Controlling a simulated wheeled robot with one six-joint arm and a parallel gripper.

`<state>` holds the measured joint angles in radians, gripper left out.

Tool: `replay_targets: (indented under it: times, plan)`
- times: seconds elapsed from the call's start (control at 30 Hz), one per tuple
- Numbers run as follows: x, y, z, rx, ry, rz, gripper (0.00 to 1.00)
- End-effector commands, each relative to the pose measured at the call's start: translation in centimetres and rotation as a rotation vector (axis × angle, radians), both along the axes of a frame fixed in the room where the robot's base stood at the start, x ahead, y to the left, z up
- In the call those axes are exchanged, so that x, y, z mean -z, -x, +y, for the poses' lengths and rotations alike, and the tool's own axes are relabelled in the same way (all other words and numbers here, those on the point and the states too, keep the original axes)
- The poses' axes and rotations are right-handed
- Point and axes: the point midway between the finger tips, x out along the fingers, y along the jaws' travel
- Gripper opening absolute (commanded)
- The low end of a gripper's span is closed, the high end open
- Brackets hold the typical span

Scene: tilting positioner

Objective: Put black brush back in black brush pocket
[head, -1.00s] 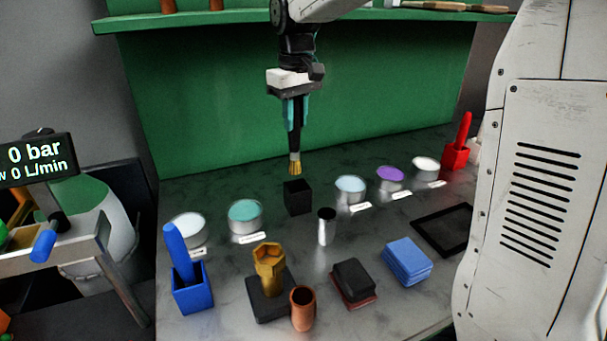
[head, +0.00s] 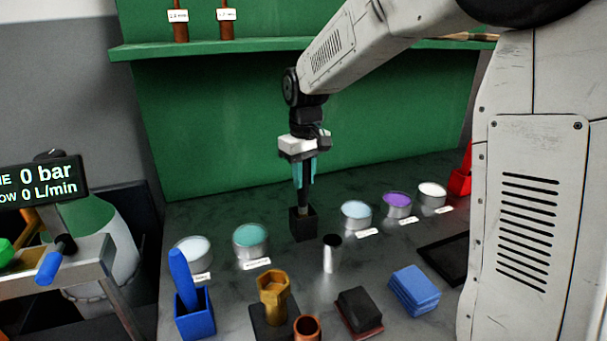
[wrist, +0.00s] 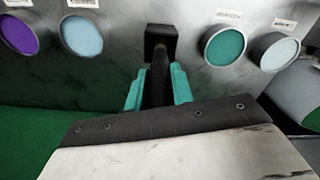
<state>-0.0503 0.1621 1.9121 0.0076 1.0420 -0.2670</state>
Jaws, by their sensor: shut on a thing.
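The black brush (head: 299,199) is upright in my gripper (head: 305,172), with its handle between the teal fingers. Its lower end is down inside the black brush pocket (head: 304,228), a small square black holder on the table. The bristles are hidden by the pocket walls. In the wrist view the brush handle (wrist: 160,80) runs between the fingers (wrist: 157,85) toward the pocket (wrist: 161,36). My gripper is shut on the brush, above the pocket's rim.
A teal pot (head: 251,240) stands left of the pocket, and a pale blue pot (head: 356,214) right of it. A metal cup (head: 332,254) is in front. A blue brush in its blue pocket (head: 194,317) stands front left. A green panel (head: 230,120) rises behind.

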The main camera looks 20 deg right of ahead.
Motion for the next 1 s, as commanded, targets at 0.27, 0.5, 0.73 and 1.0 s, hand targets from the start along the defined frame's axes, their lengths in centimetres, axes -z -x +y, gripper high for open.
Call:
replay_targets:
  times: [0.27,0.5,0.73,1.0]
  plan:
    - [0.8,0.0,0.0,0.000,0.000,0.000,0.00]
    - [0.8,0.0,0.0,0.000,0.000,0.000,0.46]
    - [0.7,0.0,0.0,0.000,0.000,-0.001,0.46]
    - [-3.0,0.0,0.0,0.000,-0.001,-0.005,0.46]
